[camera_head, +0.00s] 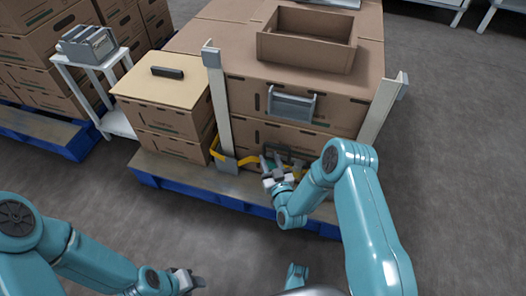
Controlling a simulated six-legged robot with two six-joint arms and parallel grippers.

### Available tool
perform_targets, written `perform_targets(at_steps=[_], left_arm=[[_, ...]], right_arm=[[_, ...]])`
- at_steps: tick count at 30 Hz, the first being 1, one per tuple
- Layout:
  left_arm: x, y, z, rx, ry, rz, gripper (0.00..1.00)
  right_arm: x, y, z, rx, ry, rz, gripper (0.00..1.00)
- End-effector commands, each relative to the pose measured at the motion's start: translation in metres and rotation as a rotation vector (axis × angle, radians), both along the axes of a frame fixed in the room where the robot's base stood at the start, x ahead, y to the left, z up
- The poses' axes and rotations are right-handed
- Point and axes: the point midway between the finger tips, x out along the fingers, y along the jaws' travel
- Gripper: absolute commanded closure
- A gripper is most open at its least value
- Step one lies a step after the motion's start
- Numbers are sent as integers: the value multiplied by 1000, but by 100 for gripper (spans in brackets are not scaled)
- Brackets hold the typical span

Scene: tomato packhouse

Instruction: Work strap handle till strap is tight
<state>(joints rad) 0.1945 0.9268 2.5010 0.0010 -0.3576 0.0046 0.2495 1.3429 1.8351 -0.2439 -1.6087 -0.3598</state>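A yellow strap (216,152) runs low around the stacked cartons (246,97) on the blue pallet (232,201). A small dark green and grey piece, which looks like the strap tensioner (288,152), sits on the strap line at the front of the stack. My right gripper (270,163) is low at the front of the stack, right at this piece. Its fingers are small and partly merge with the piece, so I cannot tell whether they grip the handle. My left gripper (194,281) is low over the floor, away from the pallet; its finger gap is unclear.
Pale corner posts (219,100) and (379,112) stand at the stack's front corners. An open carton (305,60) sits on top, and a grey bracket (291,107) is on the front. A white stand (110,118) holds a grey device at left. The floor at right is clear.

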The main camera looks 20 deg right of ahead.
Motion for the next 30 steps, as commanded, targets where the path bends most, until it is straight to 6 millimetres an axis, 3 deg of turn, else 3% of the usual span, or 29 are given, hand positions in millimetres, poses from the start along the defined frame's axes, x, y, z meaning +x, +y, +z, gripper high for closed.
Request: perform_targets(at_steps=[3, 9, 20, 21, 24, 30], left_arm=[[2, 2, -11, 2, -2, 7, 59], [3, 3, -17, 2, -5, 14, 59], [4, 4, -18, 4, -7, 15, 59], [4, 4, -18, 4, -7, 15, 59], [4, 4, -18, 3, -7, 15, 59], [4, 4, -18, 2, -6, 15, 59]], right_arm=[[26, 1, -2, 0, -5, 0, 62], [52, 4, -1, 0, -2, 1, 62], [58, 6, 0, 1, 1, 1, 62], [58, 6, 0, 1, 1, 1, 68], [58, 6, 0, 1, 1, 1, 100], [58, 5, 0, 1, 1, 1, 100]])
